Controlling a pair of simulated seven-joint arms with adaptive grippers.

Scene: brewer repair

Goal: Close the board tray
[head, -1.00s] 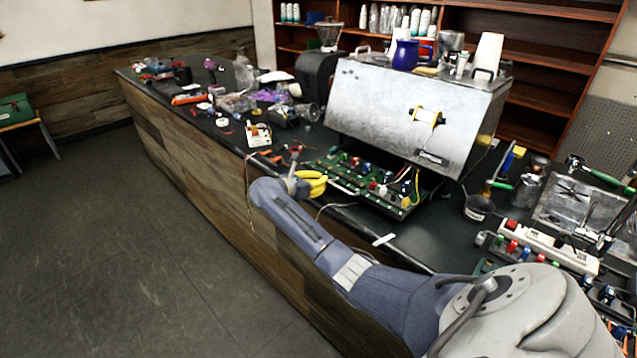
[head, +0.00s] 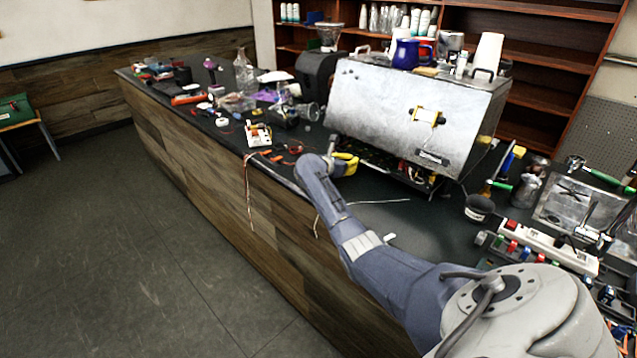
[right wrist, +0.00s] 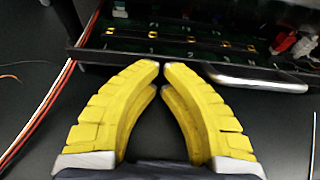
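The board tray is a dark tray with a green circuit board. In the head view its front part (head: 378,160) shows under the silver brewer housing (head: 405,112), and most of it is hidden beneath. In the right wrist view its front edge (right wrist: 110,57) runs across the top, with a metal handle (right wrist: 250,78) on the right. My right gripper (head: 350,160) is at the tray's front. Its yellow fingertips (right wrist: 160,66) are together at the front edge, left of the handle, with nothing visible between them. My left gripper is not in view.
Loose wires hang over the counter's edge at left. A blue pitcher (head: 405,54) stands on the brewer.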

